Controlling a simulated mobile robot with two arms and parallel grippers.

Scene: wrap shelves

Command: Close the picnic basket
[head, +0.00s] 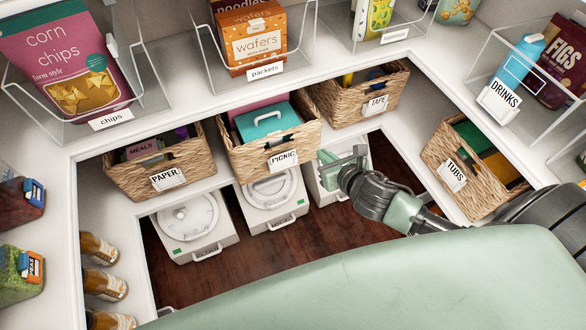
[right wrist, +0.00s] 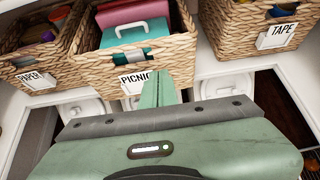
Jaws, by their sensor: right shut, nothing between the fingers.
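The picnic basket (head: 230,160) is a woven wicker basket with a white PICNIC label, on the shelf between the PAPER and TAPE baskets. A teal box with a white handle (head: 263,122) and a magenta item sit in its open top. Its front sticks out a little past the shelf edge. It also fills the upper middle of the right wrist view (right wrist: 112,78). My right gripper (head: 324,158) is just right of the basket's front. Its green fingers (right wrist: 159,88) are shut and empty, overlapping the label's right end; I cannot tell whether they touch. My left gripper is not in view.
The PAPER basket (head: 190,159) stands left, the TAPE basket (head: 350,109) right, and the TUBS basket (head: 435,152) on the right-hand shelf. White lidded canisters (head: 205,243) stand below on the dark floor. Bottles (head: 105,285) stand at lower left. Clear bins (head: 130,105) line the upper shelf.

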